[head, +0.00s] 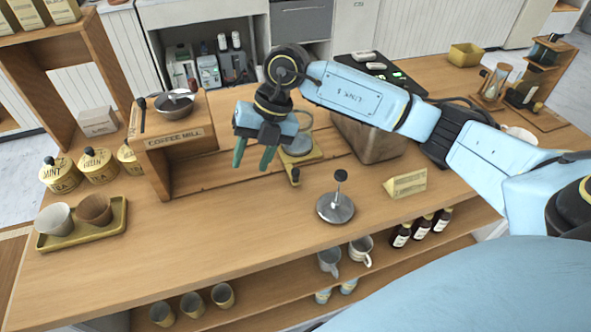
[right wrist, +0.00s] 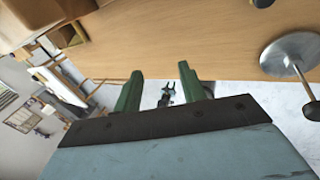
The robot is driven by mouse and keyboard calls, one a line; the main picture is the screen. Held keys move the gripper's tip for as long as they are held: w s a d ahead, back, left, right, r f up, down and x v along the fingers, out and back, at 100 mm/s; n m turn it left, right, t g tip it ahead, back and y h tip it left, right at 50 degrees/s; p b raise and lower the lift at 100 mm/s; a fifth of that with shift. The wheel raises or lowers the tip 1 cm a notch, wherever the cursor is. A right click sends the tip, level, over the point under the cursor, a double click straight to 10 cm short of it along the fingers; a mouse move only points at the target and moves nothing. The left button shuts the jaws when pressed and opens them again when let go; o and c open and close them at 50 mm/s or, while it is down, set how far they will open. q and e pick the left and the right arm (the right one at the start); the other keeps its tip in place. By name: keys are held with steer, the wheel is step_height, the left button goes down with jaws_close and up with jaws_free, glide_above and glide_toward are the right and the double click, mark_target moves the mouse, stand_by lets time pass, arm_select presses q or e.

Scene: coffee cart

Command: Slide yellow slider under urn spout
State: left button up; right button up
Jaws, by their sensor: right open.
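The yellow slider (head: 314,156) is a flat plate on the counter, with a grey round piece on top and a dark-topped knob (head: 295,175) at its front. The urn seems to be the big metal box (head: 372,140) just right of it; its spout is hidden behind my right arm. My right gripper (head: 253,160) is open and empty, left of the slider and apart from it. In the right wrist view its green fingers (right wrist: 160,75) are spread with nothing between them. A small teal and dark shape (right wrist: 166,93) beyond them may be my left gripper, too small to read.
A metal disc with a post (head: 336,207) and a yellow wedge sign (head: 405,184) stand near the front edge. The coffee mill stand (head: 174,138) is at left, with tea tins (head: 97,165) and a cup tray (head: 82,229). The front middle-left counter is clear.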

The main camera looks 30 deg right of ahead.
mark_target(296, 170)
steer(key=w+d+r+m+h, duration=0.15)
steer(key=d+h, duration=0.35)
steer(key=d, duration=0.6)
steer(key=shift+m, duration=0.35)
steer(key=f, duration=1.3)
steer(key=shift+s+a, duration=0.15)
steer(key=shift+s, duration=0.1)
jaws_close()
